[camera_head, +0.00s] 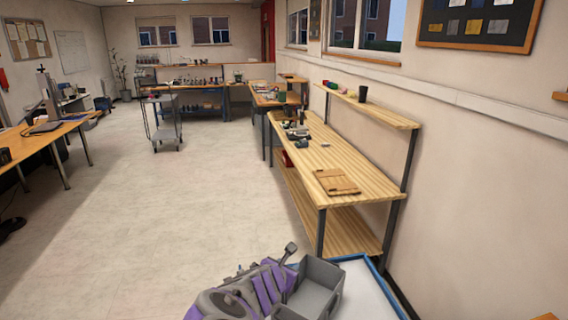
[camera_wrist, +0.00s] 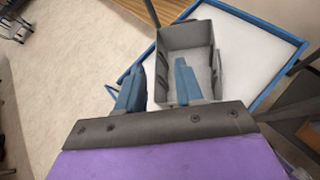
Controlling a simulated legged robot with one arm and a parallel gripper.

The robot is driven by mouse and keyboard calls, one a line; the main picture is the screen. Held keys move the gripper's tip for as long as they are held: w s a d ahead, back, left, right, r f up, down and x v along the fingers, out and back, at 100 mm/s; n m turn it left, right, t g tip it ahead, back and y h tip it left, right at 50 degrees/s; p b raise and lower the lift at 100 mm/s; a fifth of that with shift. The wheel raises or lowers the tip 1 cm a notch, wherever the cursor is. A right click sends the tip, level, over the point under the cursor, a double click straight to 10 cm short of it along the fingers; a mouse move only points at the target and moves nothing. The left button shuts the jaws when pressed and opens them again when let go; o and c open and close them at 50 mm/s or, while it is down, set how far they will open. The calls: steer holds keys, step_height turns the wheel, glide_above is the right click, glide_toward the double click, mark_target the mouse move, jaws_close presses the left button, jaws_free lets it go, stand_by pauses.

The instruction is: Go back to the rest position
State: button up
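My gripper (camera_wrist: 158,66) shows in the wrist view with its two blue fingers spread apart. A grey open-topped box (camera_wrist: 184,36) lies just beyond the fingers. The right finger overlaps the box's opening, and the left finger appears outside its left wall. I cannot tell whether either finger touches it. In the head view my purple and grey arm is folded low at the bottom, just left of the grey box (camera_head: 318,287). The fingers cannot be made out there.
A white surface with a blue rim (camera_head: 364,291) lies beside and beneath the box. Ahead is a wooden workbench (camera_head: 335,153) with a wooden board (camera_head: 337,182). A grey trolley (camera_head: 165,128) stands farther back. A desk (camera_head: 40,142) is at left. The floor between is clear.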

steer(key=s+d+r+m+g+h, duration=0.1)
steer(key=s+d+r+m+h, duration=0.15)
steer(key=d+r+m, duration=0.4)
steer(key=s+d+r+m+g+h, duration=0.1)
steer(key=s+d+r+m+h, duration=0.15)
steer(key=d, duration=0.65)
steer(key=s+d+r+m+g, duration=0.1)
steer(key=s+d+m+g, duration=0.1)
steer(key=s+d+m, duration=0.4)
steer(key=s+d+r+m+g, duration=0.1)
steer(key=s+d+m+g, duration=0.25)
steer(key=s, duration=0.35)
steer(key=s+a+f+m+g+y, duration=0.1)
steer(key=s+a+m+y, duration=0.2)
steer(key=s, duration=0.6)
steer(key=s+a+f+m+g+y, duration=0.1)
steer(key=s+a+m+g+y, duration=0.1)
steer(key=s, duration=0.7)
steer(key=s+a+f+m+g+y, duration=0.1)
steer(key=s+a+m+y, duration=0.3)
steer(key=s, duration=0.6)
steer(key=shift+a+f+m+g, duration=0.3)
steer(key=shift+a+m+g, duration=0.35)
steer(key=shift+a+m, duration=0.5)
